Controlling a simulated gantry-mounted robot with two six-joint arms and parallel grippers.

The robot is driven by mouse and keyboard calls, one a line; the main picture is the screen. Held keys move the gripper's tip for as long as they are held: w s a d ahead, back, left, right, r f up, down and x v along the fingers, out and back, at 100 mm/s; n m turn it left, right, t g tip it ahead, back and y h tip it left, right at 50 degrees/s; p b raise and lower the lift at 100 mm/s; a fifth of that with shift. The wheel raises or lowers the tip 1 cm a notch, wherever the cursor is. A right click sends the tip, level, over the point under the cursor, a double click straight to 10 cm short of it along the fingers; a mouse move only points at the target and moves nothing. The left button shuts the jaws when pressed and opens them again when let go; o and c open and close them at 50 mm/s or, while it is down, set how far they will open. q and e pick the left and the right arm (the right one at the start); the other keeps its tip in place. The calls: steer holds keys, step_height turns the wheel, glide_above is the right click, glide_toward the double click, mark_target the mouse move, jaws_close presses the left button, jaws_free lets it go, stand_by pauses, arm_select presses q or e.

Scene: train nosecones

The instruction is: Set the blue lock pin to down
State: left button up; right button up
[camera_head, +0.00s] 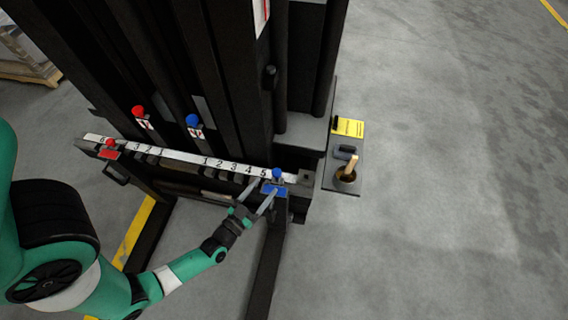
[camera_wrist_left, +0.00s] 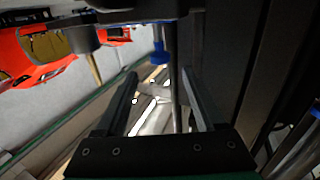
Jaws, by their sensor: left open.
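A blue-topped pin (camera_head: 277,173), which I take for the blue lock pin, stands at the right end of the white numbered rail (camera_head: 228,166). A blue plate (camera_head: 280,191) is just below it. My left gripper (camera_head: 264,187) is open, its fingers pointing up at the plate, just below and left of the pin. In the left wrist view, a blue piece (camera_wrist_left: 160,52) shows just beyond the open left gripper (camera_wrist_left: 160,73), between its fingers. I cannot tell whether the fingers touch anything. My right gripper is out of view.
A second blue knob (camera_head: 192,120) and a red knob (camera_head: 138,111) stand higher on the dark frame. Another red knob (camera_head: 110,142) is at the rail's left end. A yellow label (camera_head: 348,127) is at the right. Open grey floor (camera_head: 450,200) lies beyond.

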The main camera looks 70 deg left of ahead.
mark_target(277, 178)
arm_select(q)
steer(key=b+x, duration=0.3)
steer(key=x, duration=0.8)
jaws_close()
stand_by(1.0)
